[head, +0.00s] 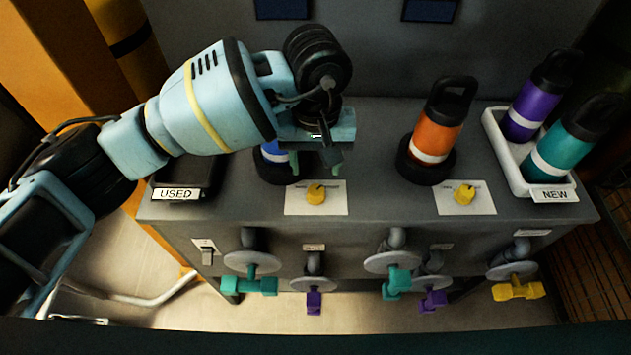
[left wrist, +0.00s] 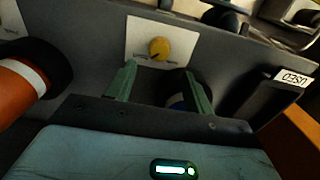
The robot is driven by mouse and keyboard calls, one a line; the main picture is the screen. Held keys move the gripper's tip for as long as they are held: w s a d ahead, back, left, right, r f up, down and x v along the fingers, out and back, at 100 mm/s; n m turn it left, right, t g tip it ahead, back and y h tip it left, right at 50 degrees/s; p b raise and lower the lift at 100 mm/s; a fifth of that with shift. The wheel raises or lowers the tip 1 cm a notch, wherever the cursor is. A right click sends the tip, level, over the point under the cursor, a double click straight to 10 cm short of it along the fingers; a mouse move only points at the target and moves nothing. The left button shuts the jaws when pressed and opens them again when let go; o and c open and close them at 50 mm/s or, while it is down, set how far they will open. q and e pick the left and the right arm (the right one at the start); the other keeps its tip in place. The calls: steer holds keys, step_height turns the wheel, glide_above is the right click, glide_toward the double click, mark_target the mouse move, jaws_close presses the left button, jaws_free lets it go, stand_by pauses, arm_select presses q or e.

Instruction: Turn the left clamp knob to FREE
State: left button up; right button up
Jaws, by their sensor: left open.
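The left clamp knob (head: 316,194) is a small yellow knob on a white plate on the bench top. It also shows in the left wrist view (left wrist: 159,47), just beyond my fingertips. Its pointer setting is too small to read. My left gripper (head: 316,168) is open and empty, with its two green fingers aimed towards the knob. In the left wrist view the gripper (left wrist: 160,75) has the knob lined up between its fingers, apart from them. A blue bottle (head: 270,155) stands in a dark holder behind the knob, partly hidden by my gripper. My right gripper is not in view.
An orange bottle (head: 437,133) stands in a holder behind a second yellow knob (head: 464,194). A white NEW tray (head: 503,160) holds purple and teal bottles. The dark USED tray (head: 203,178) is at left. Several coloured valve handles line the front face.

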mark_target(316, 190)
arm_select(q)
step_height(316, 190, down, 8)
steer(key=shift+r, duration=0.2)
stand_by(0.3)
steer(key=c, duration=1)
